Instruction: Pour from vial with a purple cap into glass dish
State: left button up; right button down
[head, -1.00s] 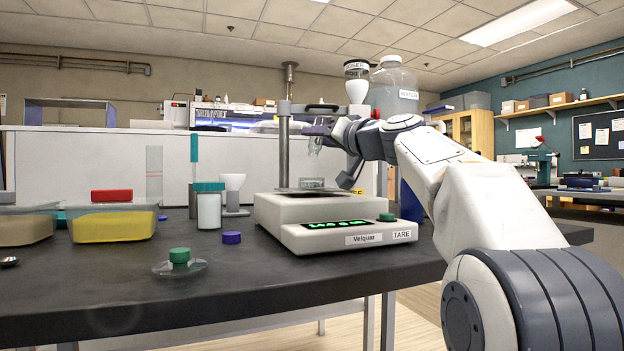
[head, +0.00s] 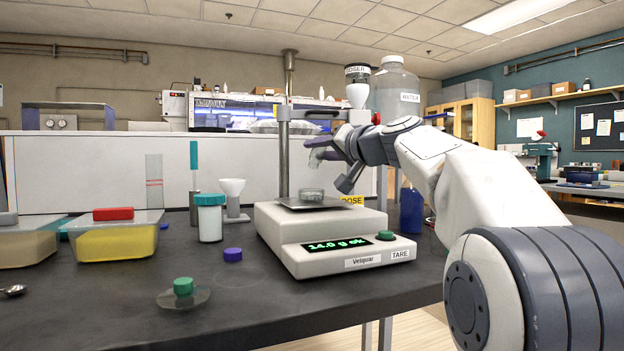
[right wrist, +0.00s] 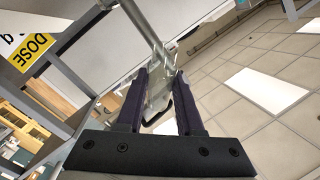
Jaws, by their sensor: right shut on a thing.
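My right gripper (head: 338,145) is shut on a clear glass vial (head: 317,156) and holds it tilted, mouth end to the left, above the balance. In the right wrist view the vial (right wrist: 158,98) shows between the two dark fingers (right wrist: 160,105). The glass dish (head: 311,194) sits on the balance pan, below the vial and apart from it. What is left in the vial is too small to tell. My left gripper is out of view.
The balance (head: 320,238) shows a green reading, seemingly 14.0 g ok. A white jar with a teal lid (head: 210,217), a funnel (head: 232,190) and a green-knobbed glass lid (head: 183,290) stand left of it. A post (head: 284,150) rises behind the pan.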

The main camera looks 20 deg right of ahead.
jog(key=m+p, duration=0.1)
jog(key=p, duration=0.1)
jog(key=g+p, duration=0.1)
jog(key=p, duration=0.2)
jog(key=shift+w+d+f+m, duration=0.1)
jog(key=shift+w+d+m, duration=0.25)
jog(key=shift+m, duration=0.05)
jog(key=shift+f+g, duration=0.35)
jog(key=shift+g, duration=0.05)
jog(key=m+p, duration=0.1)
jog(key=p, duration=0.2)
jog(key=m+g+p, duration=0.1)
jog(key=p, duration=0.1)
jog(key=shift+w+d+f+g+p, duration=0.2)
jog(key=shift+w+g+p, duration=0.1)
jog(key=shift+p, duration=0.1)
jog(key=shift+f, duration=0.45)
